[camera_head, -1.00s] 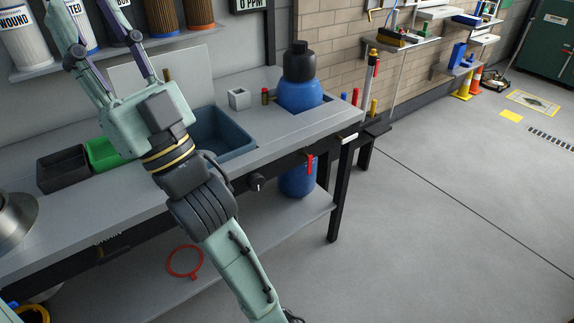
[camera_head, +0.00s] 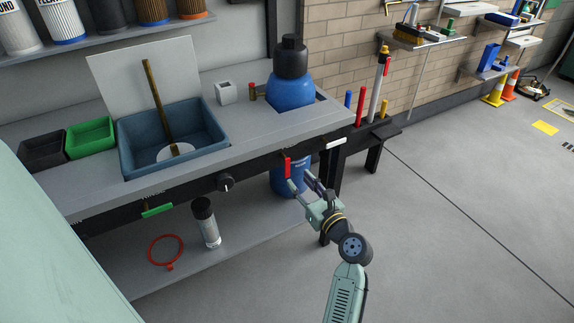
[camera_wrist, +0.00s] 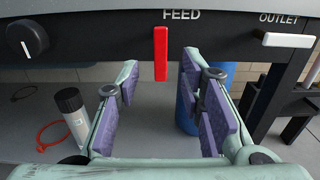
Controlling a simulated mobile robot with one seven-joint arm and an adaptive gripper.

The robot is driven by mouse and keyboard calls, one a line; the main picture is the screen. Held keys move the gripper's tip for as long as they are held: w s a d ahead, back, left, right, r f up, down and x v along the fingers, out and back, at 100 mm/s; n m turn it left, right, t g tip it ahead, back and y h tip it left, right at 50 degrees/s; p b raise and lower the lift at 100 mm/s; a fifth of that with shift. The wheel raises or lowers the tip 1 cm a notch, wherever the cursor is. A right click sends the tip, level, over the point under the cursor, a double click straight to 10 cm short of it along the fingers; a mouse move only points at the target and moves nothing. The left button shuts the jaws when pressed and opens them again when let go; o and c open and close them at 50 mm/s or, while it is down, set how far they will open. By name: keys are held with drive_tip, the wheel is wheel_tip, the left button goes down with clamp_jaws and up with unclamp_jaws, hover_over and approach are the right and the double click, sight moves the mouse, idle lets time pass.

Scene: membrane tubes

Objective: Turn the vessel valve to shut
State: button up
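A red lever (camera_head: 287,167) hangs straight down from the bench's dark front rail. In the wrist view the red lever (camera_wrist: 161,53) sits below the word FEED. The blue vessel (camera_head: 291,93) with a black top stands in the bench above and behind it. My gripper (camera_head: 300,182) is just in front of and below the lever. In the wrist view my gripper (camera_wrist: 159,88) is open, its purple-padded fingers on either side of the lever's line, with nothing between them. The lever's lower end appears slightly beyond the fingertips; I see no contact. No label reading "vessel" is legible.
A white lever (camera_wrist: 292,40) marked OUTLET lies horizontal at right. A black knob (camera_head: 225,183) and a horizontal green lever (camera_head: 157,210) are to the left. A bench leg stands near my gripper at right. A grey canister (camera_head: 206,222) stands on the lower shelf.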

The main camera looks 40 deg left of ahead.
sight(288, 167)
drive_tip(key=p+x, duration=0.1)
drive_tip(key=x, duration=0.7)
drive_tip(key=shift+w+a, duration=0.15)
drive_tip(key=shift+a, duration=0.1)
drive_tip(key=shift+c, duration=0.5)
clamp_jaws()
